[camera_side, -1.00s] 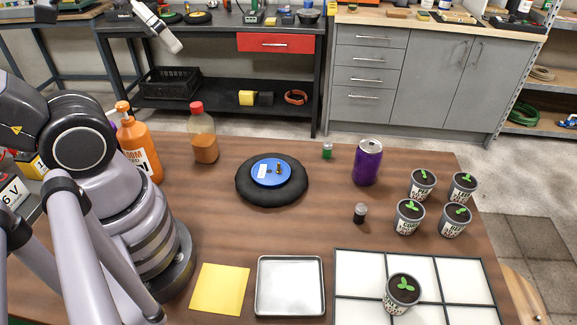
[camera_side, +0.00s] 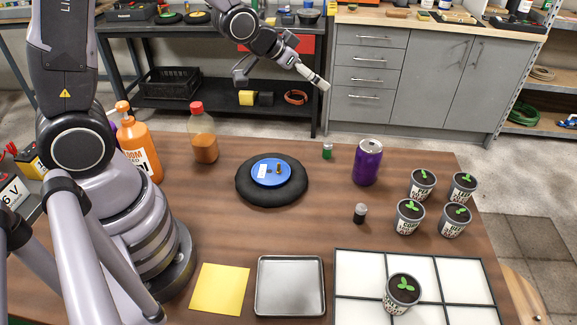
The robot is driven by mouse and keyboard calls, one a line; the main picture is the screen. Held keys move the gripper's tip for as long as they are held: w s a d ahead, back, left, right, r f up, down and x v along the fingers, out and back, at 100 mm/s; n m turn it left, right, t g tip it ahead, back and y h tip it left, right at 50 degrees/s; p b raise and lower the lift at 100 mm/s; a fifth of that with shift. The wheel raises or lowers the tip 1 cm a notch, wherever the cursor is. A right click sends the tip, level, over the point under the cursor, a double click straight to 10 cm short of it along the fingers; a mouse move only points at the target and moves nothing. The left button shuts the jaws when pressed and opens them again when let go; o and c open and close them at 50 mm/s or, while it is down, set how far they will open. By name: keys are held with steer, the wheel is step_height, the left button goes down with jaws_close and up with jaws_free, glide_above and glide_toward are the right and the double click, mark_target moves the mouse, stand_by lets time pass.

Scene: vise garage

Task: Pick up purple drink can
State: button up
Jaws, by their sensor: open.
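The purple drink can (camera_side: 367,163) stands upright on the brown wooden table, toward the back right. Its silver top shows and nothing covers it. My gripper (camera_side: 281,80) is in the air at the upper middle of the picture, above and to the left of the can and well apart from it. Its fingers are spread and hold nothing.
Several potted seedlings (camera_side: 422,184) stand to the right. A black round cushion (camera_side: 272,195) with a blue disc lies left. A metal tray (camera_side: 290,312) lies in front.

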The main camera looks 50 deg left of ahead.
steer(key=w+d+f+t+h, duration=0.1)
steer(key=w+d+f+t, duration=0.15)
steer(key=f, duration=0.85)
steer(key=m+h, duration=0.1)
steer(key=h, duration=0.1)
glide_toward(365, 171)
step_height(365, 171, up, 3)
steer(key=a, duration=0.2)
steer(key=shift+t, duration=0.25)
steer(key=x, duration=1.3)
steer(key=shift+a+f, duration=0.15)
steer(key=shift+a, duration=0.05)
steer(key=shift+c, duration=0.2)
steer(key=c, duration=0.8)
